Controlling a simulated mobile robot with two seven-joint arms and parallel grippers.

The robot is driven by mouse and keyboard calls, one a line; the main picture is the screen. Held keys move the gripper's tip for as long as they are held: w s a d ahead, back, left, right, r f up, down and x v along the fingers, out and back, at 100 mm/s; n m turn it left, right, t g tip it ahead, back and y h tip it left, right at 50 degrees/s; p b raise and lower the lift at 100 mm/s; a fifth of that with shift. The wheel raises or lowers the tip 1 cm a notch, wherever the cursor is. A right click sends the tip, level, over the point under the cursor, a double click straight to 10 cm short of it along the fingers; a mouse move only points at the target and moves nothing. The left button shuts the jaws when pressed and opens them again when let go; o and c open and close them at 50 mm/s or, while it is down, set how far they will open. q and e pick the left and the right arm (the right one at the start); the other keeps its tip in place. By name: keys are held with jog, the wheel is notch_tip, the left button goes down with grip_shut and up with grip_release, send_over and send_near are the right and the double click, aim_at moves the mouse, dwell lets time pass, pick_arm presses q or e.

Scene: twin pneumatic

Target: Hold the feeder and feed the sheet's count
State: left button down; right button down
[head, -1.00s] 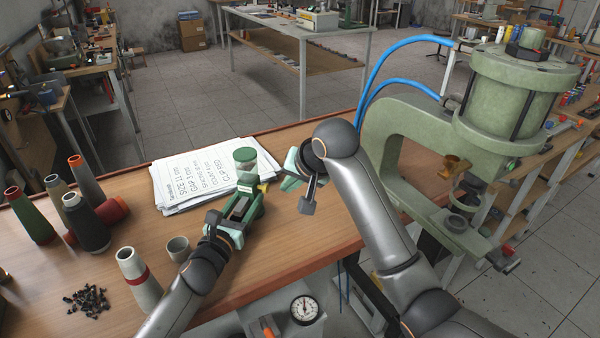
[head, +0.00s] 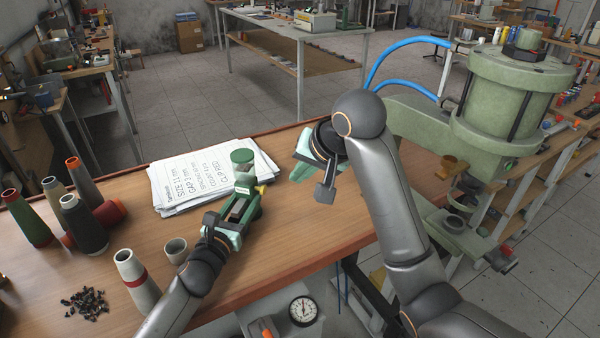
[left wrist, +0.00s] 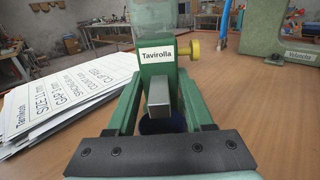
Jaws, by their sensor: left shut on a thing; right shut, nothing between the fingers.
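The feeder (head: 243,182) is a green body with a clear, green-lidded jar on top and a yellow knob; its label reads "Tavirolla" in the left wrist view (left wrist: 157,57). My left gripper (head: 238,208) is shut on it at the table. The sheet (head: 200,180) lies on a paper stack left of the feeder and also shows in the left wrist view (left wrist: 60,95). It lists size, gap, spacing, count and a red clip; I cannot read the count surely. My right gripper (head: 303,168) is shut and empty, right of the feeder and apart from it.
Several thread cones (head: 82,222), a small cup (head: 176,250) and a pile of small black parts (head: 86,303) are at the left. A green press (head: 500,115) with blue hoses stands at the right.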

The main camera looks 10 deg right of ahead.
pick_arm(q)
jog(key=shift+c, duration=1)
grip_release()
